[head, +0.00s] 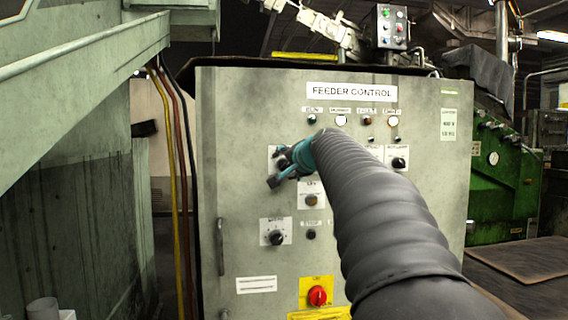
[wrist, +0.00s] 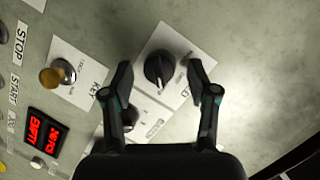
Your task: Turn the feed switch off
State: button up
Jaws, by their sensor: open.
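My gripper (head: 278,171) is open in front of the upper left of the grey feeder control panel (head: 240,110). In the wrist view its two fingertips (wrist: 160,76) stand apart on either side of a black rotary switch (wrist: 158,70). This switch sits on a white label plate (wrist: 178,48) whose lettering is too small to read, so I cannot confirm it is the feed switch. Its grip bar runs roughly up and down in the wrist view. The fingers appear clear of it. In the head view my gripper mostly hides the switch and covers part of its plate (head: 272,152).
A brass key switch (wrist: 58,77) and a red-lit display (wrist: 48,138) are left in the wrist view.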

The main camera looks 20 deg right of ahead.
jog(key=shift+w+f, duration=0.1)
jog(key=shift+w, duration=0.1)
grip_shut()
dwell(0.3)
jog(key=n+g+h, duration=0.1)
jog(key=n, duration=0.2)
jog(key=shift+a+h, duration=0.15)
jog(key=shift+h, duration=0.25)
jog(key=shift+a+n+g+h, duration=0.1)
jog(key=shift+n+g+h, duration=0.2)
jog(key=shift+n+h, duration=0.85)
jog(key=shift+n+y, duration=0.35)
jog(key=shift+n, duration=0.3)
